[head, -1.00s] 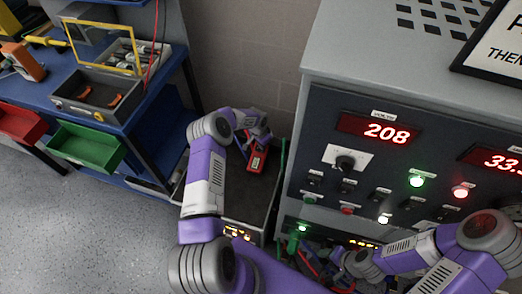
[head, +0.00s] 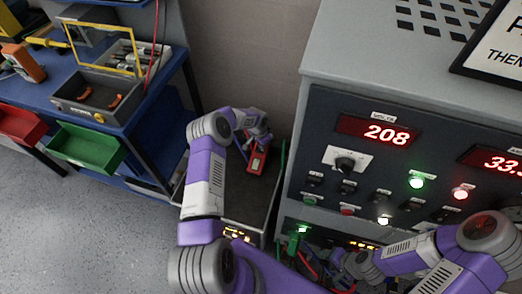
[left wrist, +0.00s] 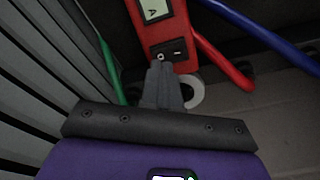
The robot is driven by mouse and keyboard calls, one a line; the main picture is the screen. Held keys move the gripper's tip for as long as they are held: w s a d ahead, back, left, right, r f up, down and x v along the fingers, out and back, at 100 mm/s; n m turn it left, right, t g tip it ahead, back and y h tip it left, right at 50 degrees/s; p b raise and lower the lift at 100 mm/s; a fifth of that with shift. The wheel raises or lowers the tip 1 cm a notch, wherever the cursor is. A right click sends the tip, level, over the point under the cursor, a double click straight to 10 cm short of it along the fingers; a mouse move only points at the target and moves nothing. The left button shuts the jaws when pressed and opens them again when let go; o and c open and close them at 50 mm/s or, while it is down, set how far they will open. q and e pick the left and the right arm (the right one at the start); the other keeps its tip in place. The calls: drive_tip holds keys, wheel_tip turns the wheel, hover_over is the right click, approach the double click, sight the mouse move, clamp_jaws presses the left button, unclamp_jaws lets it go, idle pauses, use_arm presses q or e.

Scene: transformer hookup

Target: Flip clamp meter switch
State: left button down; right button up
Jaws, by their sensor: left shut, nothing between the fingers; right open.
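The clamp meter (head: 257,162) is red with a small grey display, and sits over the dark-topped unit left of the control cabinet. In the left wrist view the meter (left wrist: 174,22) shows its display and a dark switch panel (left wrist: 167,50) on its lower face. My left gripper (left wrist: 162,68) is shut and empty. Its fingertips are at the lower edge of the switch panel; I cannot tell whether they touch it. The fingers hide part of the panel's lower edge. My right gripper (head: 350,268) is open, low in front of the cabinet, and partly lost among the cables.
The grey control cabinet (head: 400,75) with lit readouts and knobs stands at the right. A red lead (left wrist: 222,66) and a blue lead (left wrist: 262,32) run beside the meter. A blue workbench (head: 150,100) with bins is at the left; the floor before it is clear.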

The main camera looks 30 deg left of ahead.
use_arm(q)
wheel_tip(320, 180, up, 5)
drive_tip(key=shift+r+p, duration=0.15)
drive_tip(key=shift+p, duration=1.05)
drive_tip(key=shift+s, duration=0.1)
